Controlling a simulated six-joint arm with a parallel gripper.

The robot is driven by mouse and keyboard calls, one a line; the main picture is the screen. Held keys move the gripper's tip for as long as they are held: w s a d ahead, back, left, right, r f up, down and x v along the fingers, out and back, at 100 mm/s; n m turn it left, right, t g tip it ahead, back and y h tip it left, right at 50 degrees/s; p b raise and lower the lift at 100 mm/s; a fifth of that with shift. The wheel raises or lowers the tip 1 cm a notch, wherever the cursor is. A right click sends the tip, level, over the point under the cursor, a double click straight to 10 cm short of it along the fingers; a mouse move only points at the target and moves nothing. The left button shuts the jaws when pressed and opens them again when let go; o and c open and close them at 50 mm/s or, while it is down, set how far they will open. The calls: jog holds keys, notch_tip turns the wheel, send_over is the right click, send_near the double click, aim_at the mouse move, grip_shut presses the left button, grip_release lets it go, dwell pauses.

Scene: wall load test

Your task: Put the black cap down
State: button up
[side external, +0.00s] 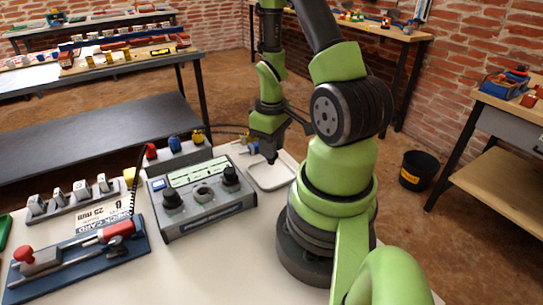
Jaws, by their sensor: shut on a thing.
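My gripper (269,148) points down over the white tray (283,185) behind the grey control box. It is shut on a small dark thing at its tips, which looks like the black cap (271,159); the fingers and the small size hide its shape. The cap appears to be above the tray floor, but I cannot tell the exact gap. The grey box (208,220) has a black knob (172,198) on the left and another black knob (231,175) on the right.
Red, blue and yellow connectors (174,144) stand behind the box. A blue-based clamp fixture (78,258), a white card (104,214) and a row of metal blocks (70,200) lie at left. The tray is otherwise clear where visible. A black bucket (418,170) stands on the floor.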

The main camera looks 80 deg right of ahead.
jog(key=shift+f, duration=1.55)
jog(key=shift+f, duration=0.15)
jog(key=o, duration=0.9)
